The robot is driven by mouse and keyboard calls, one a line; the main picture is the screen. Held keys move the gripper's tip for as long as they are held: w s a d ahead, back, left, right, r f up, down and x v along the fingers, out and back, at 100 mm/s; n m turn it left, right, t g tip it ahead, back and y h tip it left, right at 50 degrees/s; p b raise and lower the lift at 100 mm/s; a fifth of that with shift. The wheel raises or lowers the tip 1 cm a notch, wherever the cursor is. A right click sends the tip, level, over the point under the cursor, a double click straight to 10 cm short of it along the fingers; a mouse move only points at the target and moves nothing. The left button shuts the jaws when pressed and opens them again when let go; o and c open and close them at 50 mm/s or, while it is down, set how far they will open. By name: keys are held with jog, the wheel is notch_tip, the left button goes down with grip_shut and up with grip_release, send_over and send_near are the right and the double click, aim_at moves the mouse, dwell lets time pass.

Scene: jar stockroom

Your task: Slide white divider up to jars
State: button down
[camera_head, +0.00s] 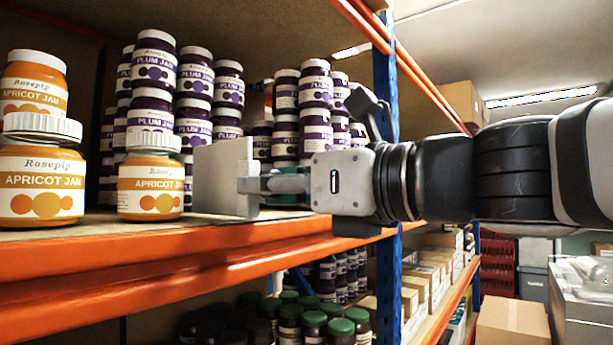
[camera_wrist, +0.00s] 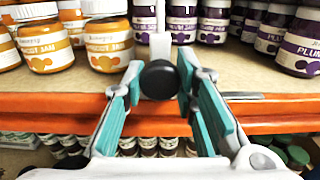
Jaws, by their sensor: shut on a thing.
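The white divider (camera_head: 223,178) stands upright on the shelf, between apricot and plum jam jars. In the wrist view, the divider (camera_wrist: 160,44) shows edge-on behind a round black knob (camera_wrist: 159,80). My gripper (camera_wrist: 160,78) is shut on that knob at the shelf's front; my gripper (camera_head: 255,185) also shows in the head view. The nearest apricot jam jar (camera_head: 151,184) is left of the divider; in the wrist view this jar (camera_wrist: 108,45) has a narrow gap to it. Plum jam jars (camera_wrist: 182,20) stand farther back, to the right. The divider's far end is hidden.
The orange shelf beam (camera_head: 130,262) runs along the front edge. More apricot jars (camera_head: 40,178) stand at left, and stacked plum jars (camera_head: 152,75) behind. A blue upright post (camera_head: 386,85) stands behind my wrist. Bare shelf shows right of the divider in the wrist view.

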jog(key=shift+s+a, duration=0.9)
jog(key=shift+s, duration=0.2)
jog(key=c, duration=1.3)
grip_release()
jog(key=shift+s+a, duration=0.1)
jog(key=v, duration=1.2)
